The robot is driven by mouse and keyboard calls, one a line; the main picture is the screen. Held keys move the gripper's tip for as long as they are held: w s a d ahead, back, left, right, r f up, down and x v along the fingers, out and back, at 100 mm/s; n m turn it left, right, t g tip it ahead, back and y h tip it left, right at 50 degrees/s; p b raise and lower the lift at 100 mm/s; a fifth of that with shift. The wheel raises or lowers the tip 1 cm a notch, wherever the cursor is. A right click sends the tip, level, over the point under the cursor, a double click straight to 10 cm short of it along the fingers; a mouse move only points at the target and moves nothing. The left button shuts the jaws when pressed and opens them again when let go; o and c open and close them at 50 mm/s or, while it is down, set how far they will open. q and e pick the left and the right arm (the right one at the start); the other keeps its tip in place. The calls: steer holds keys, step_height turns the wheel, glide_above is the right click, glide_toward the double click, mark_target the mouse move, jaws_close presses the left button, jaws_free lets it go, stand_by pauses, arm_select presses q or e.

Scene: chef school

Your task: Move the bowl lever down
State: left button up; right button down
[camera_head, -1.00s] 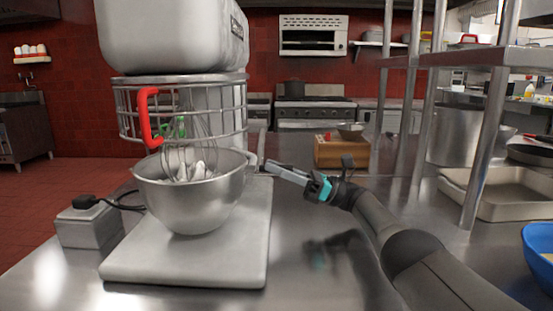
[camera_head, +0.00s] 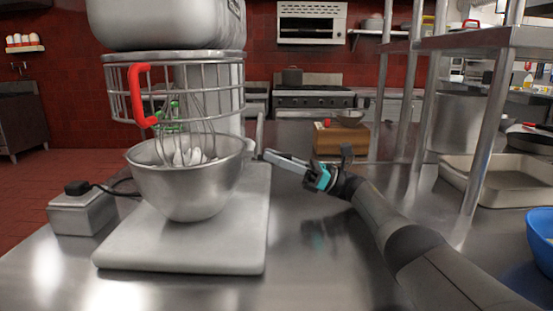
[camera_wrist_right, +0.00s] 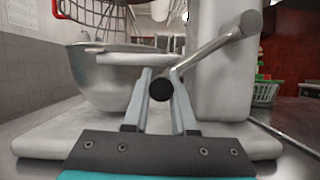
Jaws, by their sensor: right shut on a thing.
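The stand mixer (camera_head: 165,25) stands on the left of the counter, with its steel bowl (camera_head: 185,192) under the whisk and wire guard. The bowl lever (camera_head: 260,128) is a thin metal bar at the right side of the mixer. In the right wrist view the lever (camera_wrist_right: 215,45) slants from upper right down to a dark round end. My right gripper (camera_head: 268,155) reaches in from the right; in its wrist view the fingers (camera_wrist_right: 160,92) are shut on the lever around this end. My left gripper is in no view.
The mixer's pale base plate (camera_head: 185,250) lies below the bowl. A grey box (camera_head: 85,213) with a cable stands at left. A metal shelf (camera_head: 500,40), a tray (camera_head: 505,185) and a blue bowl (camera_head: 540,240) are at right. A wooden box (camera_head: 340,140) stands behind the gripper.

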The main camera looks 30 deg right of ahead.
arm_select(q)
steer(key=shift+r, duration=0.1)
arm_select(e)
steer(key=shift+f, duration=0.15)
stand_by(0.3)
steer(key=c, duration=0.8)
jaws_free()
steer(key=shift+o, duration=0.3)
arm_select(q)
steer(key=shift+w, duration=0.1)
arm_select(e)
steer(key=shift+r, duration=0.35)
step_height(320, 180, up, 7)
steer(key=p, duration=0.3)
steer(key=shift+r, duration=0.15)
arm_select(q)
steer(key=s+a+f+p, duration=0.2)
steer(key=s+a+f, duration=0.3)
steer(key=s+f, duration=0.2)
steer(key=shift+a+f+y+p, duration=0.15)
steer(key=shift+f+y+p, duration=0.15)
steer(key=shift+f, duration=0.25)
arm_select(e)
step_height(320, 180, up, 12)
steer(key=shift+r, duration=0.1)
